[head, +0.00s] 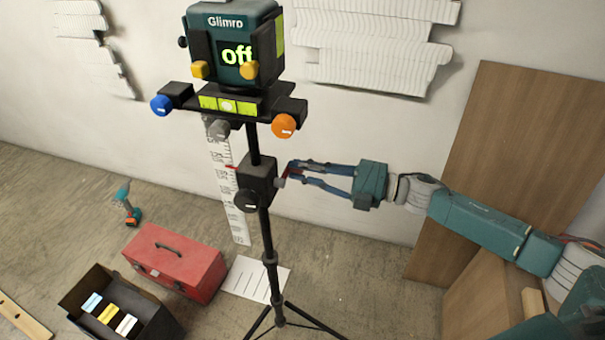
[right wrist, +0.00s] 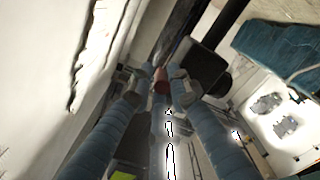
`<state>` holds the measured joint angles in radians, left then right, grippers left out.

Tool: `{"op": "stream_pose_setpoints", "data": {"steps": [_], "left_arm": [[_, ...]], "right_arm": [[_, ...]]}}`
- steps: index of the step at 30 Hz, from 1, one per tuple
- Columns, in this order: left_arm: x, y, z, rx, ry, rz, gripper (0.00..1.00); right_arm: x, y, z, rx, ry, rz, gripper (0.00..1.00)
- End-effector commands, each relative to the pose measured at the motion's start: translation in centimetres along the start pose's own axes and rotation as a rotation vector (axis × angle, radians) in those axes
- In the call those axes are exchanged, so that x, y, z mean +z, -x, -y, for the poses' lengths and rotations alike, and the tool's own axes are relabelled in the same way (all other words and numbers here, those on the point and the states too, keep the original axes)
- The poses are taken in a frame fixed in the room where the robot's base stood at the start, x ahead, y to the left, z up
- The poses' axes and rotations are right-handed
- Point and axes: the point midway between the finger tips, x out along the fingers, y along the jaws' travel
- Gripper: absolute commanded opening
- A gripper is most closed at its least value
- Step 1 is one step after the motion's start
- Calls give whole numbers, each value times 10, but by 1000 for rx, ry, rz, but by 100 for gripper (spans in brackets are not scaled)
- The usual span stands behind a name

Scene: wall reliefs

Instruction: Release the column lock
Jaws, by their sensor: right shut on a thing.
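A black tripod column (head: 264,232) stands in the middle of the head view, with a black block (head: 257,176) clamped around it. A small column lock with a red part sticks out from the block's right side; its red part (right wrist: 160,82) shows between the fingers in the right wrist view. My right gripper (head: 286,175) comes in from the right and is shut on this lock. The fingers hide much of it in the head view. A dark round knob (head: 246,201) sits on the block's front. My left gripper is not in view.
A teal Glimro device (head: 232,20) reading "off" sits on top, above a bar with blue (head: 161,105) and orange (head: 284,125) knobs. A white ruler (head: 230,195) hangs beside the column. A red toolbox (head: 177,262) and an open black box (head: 97,280) stand on the floor left.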

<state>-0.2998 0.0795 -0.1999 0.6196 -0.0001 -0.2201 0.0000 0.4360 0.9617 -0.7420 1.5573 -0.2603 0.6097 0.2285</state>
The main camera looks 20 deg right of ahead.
Motion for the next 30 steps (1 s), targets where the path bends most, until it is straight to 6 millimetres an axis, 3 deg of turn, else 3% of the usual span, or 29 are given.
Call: {"op": "stream_pose_setpoints", "data": {"steps": [7, 8, 10, 22, 30], "left_arm": [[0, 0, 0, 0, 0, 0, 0], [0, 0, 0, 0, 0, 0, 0], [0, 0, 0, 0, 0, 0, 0], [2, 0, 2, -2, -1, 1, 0], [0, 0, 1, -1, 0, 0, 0]], "right_arm": [[-4, -1, 3, -5, 9, -11, 0], [-4, -1, 3, -5, 9, -11, 19], [-4, -1, 3, -5, 9, -10, 33], [-1, 7, 2, -4, 8, -2, 34], [-1, 59, 4, -8, 7, -1, 34]]}}
